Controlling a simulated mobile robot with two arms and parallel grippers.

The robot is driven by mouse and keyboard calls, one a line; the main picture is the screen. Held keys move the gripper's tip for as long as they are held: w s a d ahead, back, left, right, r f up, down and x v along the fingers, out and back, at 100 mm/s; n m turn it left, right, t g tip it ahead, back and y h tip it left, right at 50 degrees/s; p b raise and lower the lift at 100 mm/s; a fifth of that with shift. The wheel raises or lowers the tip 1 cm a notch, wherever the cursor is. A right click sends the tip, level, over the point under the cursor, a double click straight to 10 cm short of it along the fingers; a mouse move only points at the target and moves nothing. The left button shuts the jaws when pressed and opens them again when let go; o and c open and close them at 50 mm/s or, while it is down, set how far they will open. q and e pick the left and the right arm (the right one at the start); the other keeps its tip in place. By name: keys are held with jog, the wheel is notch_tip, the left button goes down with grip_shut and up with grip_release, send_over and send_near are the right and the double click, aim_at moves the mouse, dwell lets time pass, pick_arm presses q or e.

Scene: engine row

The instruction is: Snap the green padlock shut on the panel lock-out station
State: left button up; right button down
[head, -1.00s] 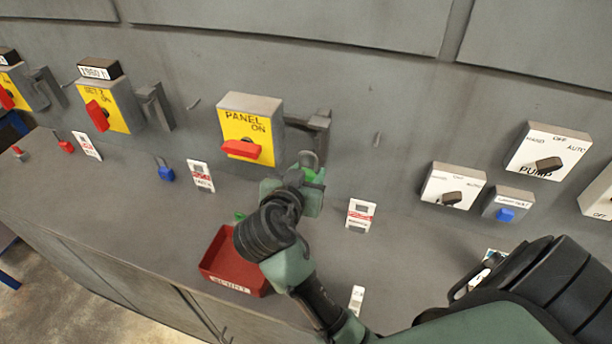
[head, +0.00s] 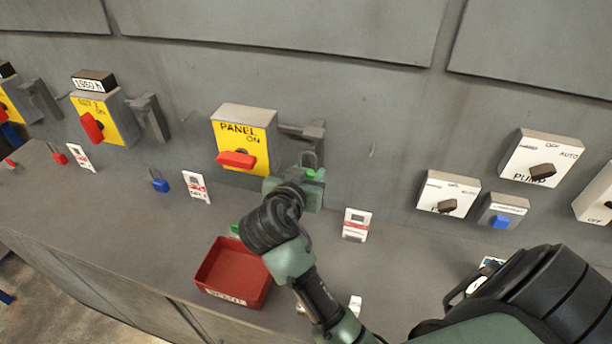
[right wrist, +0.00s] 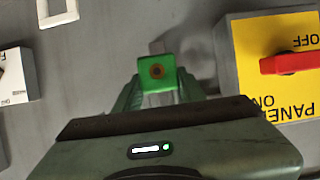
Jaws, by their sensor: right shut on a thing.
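The green padlock (head: 315,174) is held in my right gripper (head: 304,186), with its grey shackle (head: 309,158) upward. The shackle overlaps the lower end of the grey bracket (head: 303,133) beside the yellow PANEL switch box (head: 243,140); I cannot tell if it passes through. The PANEL switch has a red handle (head: 236,160). The shackle is hidden there. My left gripper is not in view.
A red tray (head: 232,303) stands on the ledge below, with a small green object (head: 235,230) behind it. Tags (head: 355,225) and a blue padlock (head: 160,182) lie along the ledge. White PUMP switch boxes (head: 540,158) are at the right.

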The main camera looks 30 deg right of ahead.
aim_at(311, 157)
jog(key=w+d, duration=0.1)
jog(key=d, duration=0.1)
jog(key=w+d, duration=0.2)
jog(key=shift+w+f, duration=0.1)
jog(key=shift+w, duration=0.1)
dwell(0.9)
jog(key=shift+w, duration=0.1)
dwell(0.4)
jog(key=shift+r+p, duration=1.1)
jog(key=shift+r, duration=0.25)
jog(key=shift+f, duration=0.2)
jog(key=shift+f+b, duration=0.4)
jog(key=shift+b, duration=0.05)
jog(key=c, duration=0.8)
grip_release()
jog(key=shift+o, duration=0.2)
